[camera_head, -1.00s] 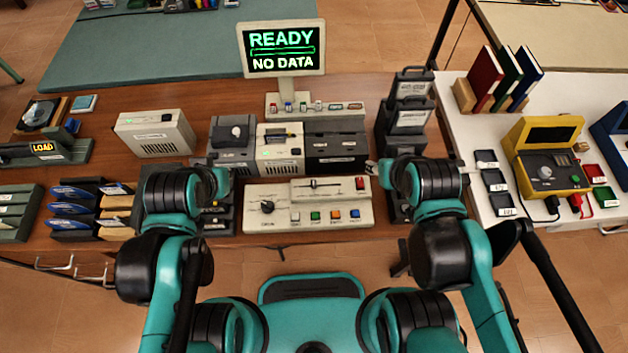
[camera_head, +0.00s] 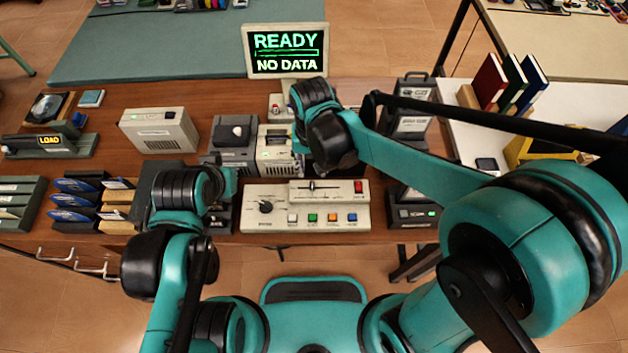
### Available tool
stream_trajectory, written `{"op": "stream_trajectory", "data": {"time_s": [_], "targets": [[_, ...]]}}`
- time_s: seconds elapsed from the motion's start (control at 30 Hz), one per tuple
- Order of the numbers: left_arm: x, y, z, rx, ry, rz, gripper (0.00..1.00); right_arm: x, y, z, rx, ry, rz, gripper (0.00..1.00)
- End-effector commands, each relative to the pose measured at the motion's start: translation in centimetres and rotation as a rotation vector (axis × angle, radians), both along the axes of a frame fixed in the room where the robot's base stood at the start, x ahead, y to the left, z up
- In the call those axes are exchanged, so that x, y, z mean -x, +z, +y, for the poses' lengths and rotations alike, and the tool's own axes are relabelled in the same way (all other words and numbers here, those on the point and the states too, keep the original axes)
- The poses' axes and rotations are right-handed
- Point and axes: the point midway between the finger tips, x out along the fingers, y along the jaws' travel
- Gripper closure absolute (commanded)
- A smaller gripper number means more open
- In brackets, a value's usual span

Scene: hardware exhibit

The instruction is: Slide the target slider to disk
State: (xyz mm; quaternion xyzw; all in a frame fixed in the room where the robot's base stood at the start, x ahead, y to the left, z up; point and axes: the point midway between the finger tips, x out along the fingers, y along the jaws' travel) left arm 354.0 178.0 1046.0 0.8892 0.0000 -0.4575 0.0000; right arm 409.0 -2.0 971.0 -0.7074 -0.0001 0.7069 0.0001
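A pale control panel (camera_head: 268,221) stands at the front of the wooden table. Its slider (camera_head: 312,185) has a dark handle in a horizontal slot on the raised top strip, left of the slot's middle. The labels along the slot are too small to read. My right gripper (camera_head: 303,147) is above the grey devices behind the panel, up and slightly left of the slider; its fingers are mostly hidden by my wrist. My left gripper (camera_head: 227,184) is left of the panel, and its fingers do not show clearly. The screen (camera_head: 285,50) reads "READY" and "NO DATA".
The panel also has a black knob (camera_head: 265,206), a red switch (camera_head: 358,187) and several coloured buttons. A beige box (camera_head: 158,131) and a dark stack of cases (camera_head: 412,105) stand on the table. Disk racks (camera_head: 75,208) are at left. Free floor lies before the table.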

Motion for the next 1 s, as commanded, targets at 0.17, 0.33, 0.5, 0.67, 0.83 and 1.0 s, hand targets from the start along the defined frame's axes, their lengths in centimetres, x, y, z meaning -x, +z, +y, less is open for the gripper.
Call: {"op": "stream_trajectory", "data": {"time_s": [0.17,0.33,0.5,0.67,0.83,1.0], "targets": [[0.0,-1.1,0.0,0.000,0.000,0.000,1.00,0.0,-2.5,0.1,0.001,-0.001,0.003,0.66],[0.0,-2.3,0.0,0.000,0.000,0.000,1.00,0.0,-5.4,0.1,0.001,0.000,0.002,0.66],[0.0,-3.0,0.0,0.000,0.000,0.000,1.00,0.0,-7.3,0.0,0.001,0.000,0.002,0.66],[0.0,-3.1,0.0,0.000,0.000,0.000,1.00,0.0,-7.7,0.0,0.001,0.000,0.001,0.66],[0.0,-3.0,0.0,0.000,0.000,0.000,1.00,0.0,-7.7,0.0,0.001,0.000,0.001,0.66],[0.0,-3.0,0.0,0.000,0.000,0.000,1.00,0.0,-7.7,0.0,0.001,0.000,0.001,1.00]]}}
